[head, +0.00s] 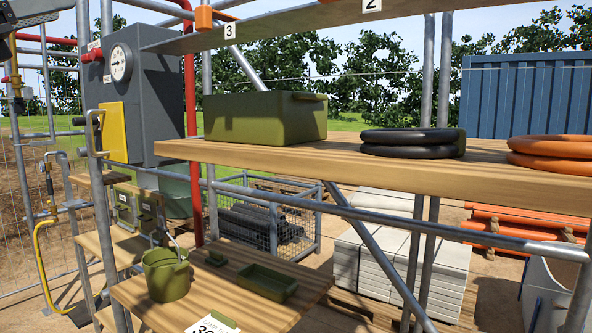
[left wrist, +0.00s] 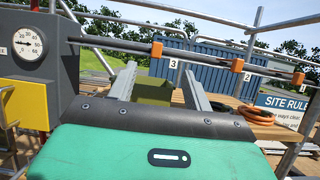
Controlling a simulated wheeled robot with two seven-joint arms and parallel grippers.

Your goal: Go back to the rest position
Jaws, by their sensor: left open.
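My left gripper (left wrist: 158,78) shows in the left wrist view, its two grey fingers spread apart beyond the green wrist housing. It is open, with nothing held between the fingers. An olive green box (left wrist: 152,92) appears beyond and between them, apart from the gripper as far as I can tell. In the head view this box (head: 265,117) sits on the upper wooden shelf. A dark part at the head view's top left corner may be my left arm; its fingers do not show there. My right gripper is in neither view.
The wooden shelf (head: 400,167) also carries black rings (head: 408,147) and orange rings (head: 552,150). A grey gauge box (head: 145,80) and a red pipe (head: 189,100) stand left. Below are a green bucket (head: 165,274) and a small tray (head: 267,282). Scaffold poles cross the space.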

